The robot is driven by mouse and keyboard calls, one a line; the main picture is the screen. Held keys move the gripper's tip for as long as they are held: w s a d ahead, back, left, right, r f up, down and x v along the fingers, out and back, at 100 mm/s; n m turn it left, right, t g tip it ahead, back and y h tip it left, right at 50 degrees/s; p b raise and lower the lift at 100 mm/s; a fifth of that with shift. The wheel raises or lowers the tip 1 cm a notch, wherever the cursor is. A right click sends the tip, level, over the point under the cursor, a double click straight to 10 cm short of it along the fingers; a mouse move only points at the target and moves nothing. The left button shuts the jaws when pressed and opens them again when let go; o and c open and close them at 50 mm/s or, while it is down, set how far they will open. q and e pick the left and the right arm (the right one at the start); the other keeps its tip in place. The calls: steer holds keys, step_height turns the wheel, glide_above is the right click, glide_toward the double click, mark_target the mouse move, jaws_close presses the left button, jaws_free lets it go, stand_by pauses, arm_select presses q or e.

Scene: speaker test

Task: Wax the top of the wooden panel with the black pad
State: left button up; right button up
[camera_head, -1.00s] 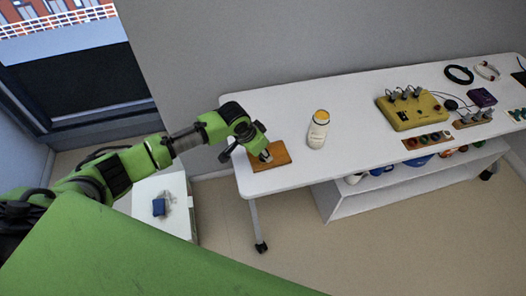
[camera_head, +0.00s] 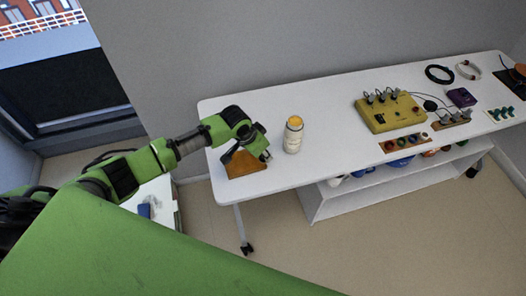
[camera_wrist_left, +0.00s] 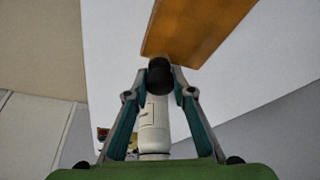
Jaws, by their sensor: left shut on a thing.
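The wooden panel (camera_head: 245,164) lies near the left end of the white table. It also shows at the top of the left wrist view (camera_wrist_left: 195,28), cut off by the frame. My left gripper (camera_head: 265,156) is at the panel's right edge. In the left wrist view, its fingers (camera_wrist_left: 160,78) are shut on a small black pad (camera_wrist_left: 159,72). The pad overlaps the panel's edge in that view; whether it touches the panel I cannot tell. My right gripper is not in view.
A white bottle (camera_head: 292,138) with an orange top stands just right of the gripper and panel. A yellow box (camera_head: 390,113) with knobs stands farther right on the table (camera_head: 330,110). The table between bottle and box is clear.

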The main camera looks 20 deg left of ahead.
arm_select(q)
steer(key=shift+w+d+r+p, duration=0.2)
steer(key=shift+r+p, duration=0.2)
steer(key=shift+r, duration=0.15)
steer(key=shift+w+d+r+p, duration=0.2)
steer(key=shift+r+p, duration=0.15)
steer(key=shift+r, duration=0.2)
steer(key=p+v, duration=0.3)
steer(key=shift+w+r, duration=0.15)
steer(key=shift+w, duration=0.05)
step_height(320, 180, up, 2)
steer(key=shift+w+d+p, duration=0.15)
steer(key=shift+p, duration=1)
steer(key=shift+r+p, duration=0.35)
steer(key=shift+r, duration=0.05)
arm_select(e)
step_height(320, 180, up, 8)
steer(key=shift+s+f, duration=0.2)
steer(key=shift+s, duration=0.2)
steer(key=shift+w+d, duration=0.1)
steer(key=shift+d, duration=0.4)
